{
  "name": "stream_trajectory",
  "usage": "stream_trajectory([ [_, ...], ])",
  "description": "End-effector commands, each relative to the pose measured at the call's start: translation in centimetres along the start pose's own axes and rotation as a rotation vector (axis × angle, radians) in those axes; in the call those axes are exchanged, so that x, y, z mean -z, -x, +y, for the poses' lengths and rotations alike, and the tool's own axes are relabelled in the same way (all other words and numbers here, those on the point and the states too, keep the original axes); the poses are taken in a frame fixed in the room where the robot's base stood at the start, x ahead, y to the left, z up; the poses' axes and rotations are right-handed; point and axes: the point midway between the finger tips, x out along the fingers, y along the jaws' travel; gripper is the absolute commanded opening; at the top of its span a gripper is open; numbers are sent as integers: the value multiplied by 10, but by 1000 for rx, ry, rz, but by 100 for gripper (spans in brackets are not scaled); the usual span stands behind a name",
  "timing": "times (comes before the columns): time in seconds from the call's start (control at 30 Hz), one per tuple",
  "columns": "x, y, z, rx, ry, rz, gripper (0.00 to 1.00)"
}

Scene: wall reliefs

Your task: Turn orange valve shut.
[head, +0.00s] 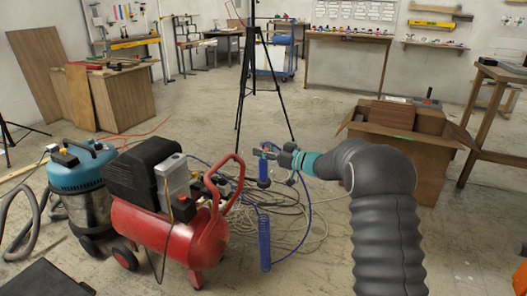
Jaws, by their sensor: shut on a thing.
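My gripper (262,154) is at the end of my dark ribbed arm, in the middle of the head view, to the right of the red air compressor (160,225). It is shut on a small blue thing (264,172) that stands or hangs upright at the fingertips. A small reddish spot shows just above the blue thing. I cannot tell whether that spot is the orange valve. No orange valve can be clearly made out elsewhere.
Blue hose (309,210) and pale cables lie on the floor below my gripper. A blue vacuum (82,180) is at left, a tripod (252,70) behind, and an open cardboard box (448,143) at right.

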Motion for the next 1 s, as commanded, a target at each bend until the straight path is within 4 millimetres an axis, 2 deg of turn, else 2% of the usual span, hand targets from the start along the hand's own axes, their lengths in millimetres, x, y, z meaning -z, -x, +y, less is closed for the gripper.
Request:
stream_trajectory([
  [0.37,0,0,0,0,0,0,2],
  [0.4,0,0,0,0,0,0,44],
  [0.47,0,0,0,0,0,0,59],
  [0.5,0,0,0,0,0,0,63],
  [0.83,0,2,0,-1,0,0,63],
  [1.0,1,20,2,-3,0,0,63],
])
